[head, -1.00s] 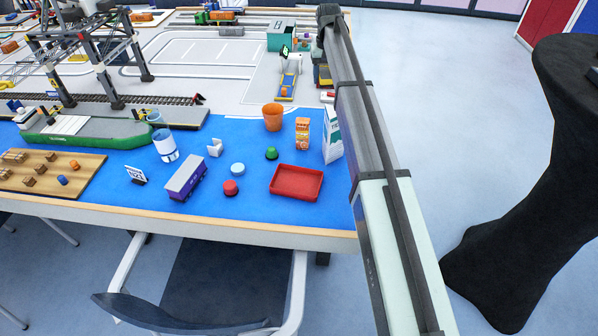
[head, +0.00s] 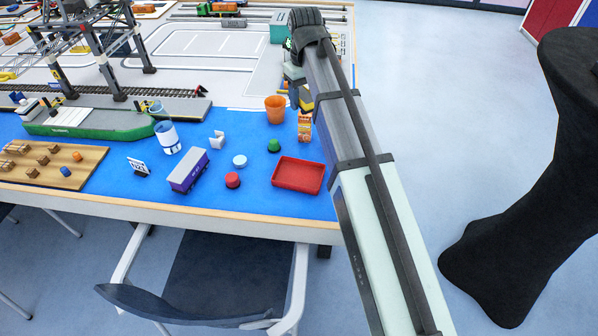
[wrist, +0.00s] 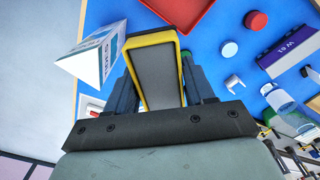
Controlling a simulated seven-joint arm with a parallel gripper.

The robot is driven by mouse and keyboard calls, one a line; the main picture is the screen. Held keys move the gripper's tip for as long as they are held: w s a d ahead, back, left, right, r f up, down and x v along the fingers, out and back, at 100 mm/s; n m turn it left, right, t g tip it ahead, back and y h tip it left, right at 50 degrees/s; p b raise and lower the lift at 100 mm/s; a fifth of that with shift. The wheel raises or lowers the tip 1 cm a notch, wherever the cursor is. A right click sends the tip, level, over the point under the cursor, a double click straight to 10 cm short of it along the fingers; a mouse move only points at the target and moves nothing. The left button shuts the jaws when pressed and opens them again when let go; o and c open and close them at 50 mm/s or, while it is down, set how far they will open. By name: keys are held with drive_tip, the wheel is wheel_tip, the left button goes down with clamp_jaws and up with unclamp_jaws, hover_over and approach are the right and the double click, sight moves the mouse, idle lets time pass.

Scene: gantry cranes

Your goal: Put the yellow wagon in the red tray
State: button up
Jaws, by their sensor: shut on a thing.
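The yellow wagon (wrist: 158,72), with a yellow rim around a dark grey face, is between the fingers of my gripper (wrist: 160,90) in the wrist view. My gripper is shut on it. In the head view the wagon (head: 306,98) shows as a small yellow patch beside my arm, above the far right part of the blue mat; my gripper (head: 296,82) is partly hidden there. The red tray (head: 298,190) lies empty on the mat near the front right edge, nearer the camera than the wagon. In the wrist view the tray (wrist: 178,16) is at the top, apart from the wagon.
An orange cup (head: 275,110) and an orange box (head: 304,127) stand behind the tray. A white carton (wrist: 95,55) is close to the wagon in the wrist view. Left of the tray are a red disc (head: 233,180), a white-blue disc (head: 240,161) and a purple wagon (head: 188,170).

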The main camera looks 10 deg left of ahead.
drive_tip(key=s+n, duration=0.2)
drive_tip(key=s, duration=0.6)
approach(299, 178)
drive_tip(key=shift+f, duration=3.05)
drive_tip(key=shift+f, duration=0.1)
drive_tip(key=o, duration=1.1)
wheel_tip(299, 178, up, 12)
